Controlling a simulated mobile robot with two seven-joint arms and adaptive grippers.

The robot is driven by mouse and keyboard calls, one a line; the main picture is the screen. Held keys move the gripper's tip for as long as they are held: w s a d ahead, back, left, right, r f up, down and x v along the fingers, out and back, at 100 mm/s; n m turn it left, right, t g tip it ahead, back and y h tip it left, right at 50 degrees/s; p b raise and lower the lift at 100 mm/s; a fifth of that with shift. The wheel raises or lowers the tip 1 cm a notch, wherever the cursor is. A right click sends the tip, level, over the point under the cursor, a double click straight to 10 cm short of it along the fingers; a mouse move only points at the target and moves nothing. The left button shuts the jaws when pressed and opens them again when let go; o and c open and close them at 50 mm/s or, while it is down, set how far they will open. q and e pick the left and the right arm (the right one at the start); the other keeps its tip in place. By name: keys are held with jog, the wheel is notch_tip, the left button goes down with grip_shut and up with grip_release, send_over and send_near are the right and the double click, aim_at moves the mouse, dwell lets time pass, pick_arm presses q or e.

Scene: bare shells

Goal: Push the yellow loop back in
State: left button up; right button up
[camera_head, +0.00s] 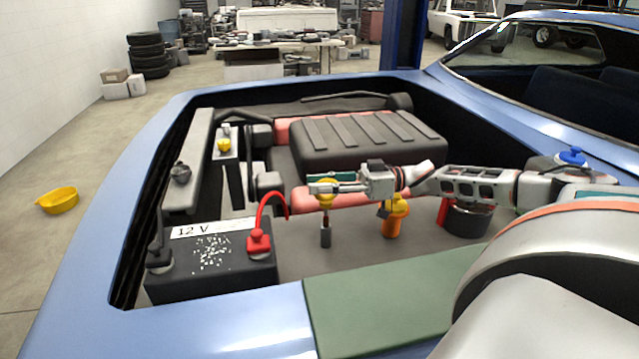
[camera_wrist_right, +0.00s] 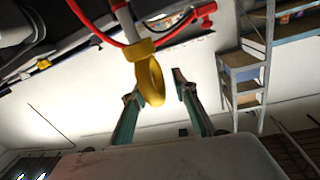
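The yellow loop (camera_head: 325,203) stands in the engine bay, above a dark upright piece (camera_head: 326,237). My left gripper is not in view.
An orange cap (camera_head: 396,213) stands just right of the loop. A black 12 V battery (camera_head: 210,262) with a red cable (camera_head: 266,212) is front left, and a ribbed black cover (camera_head: 365,140) is behind. A green mat (camera_head: 390,290) lies on the blue car's front edge.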

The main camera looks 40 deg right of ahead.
jog(key=shift+d, duration=0.1)
jog(key=v, duration=1.2)
jog(key=shift+o, duration=0.2)
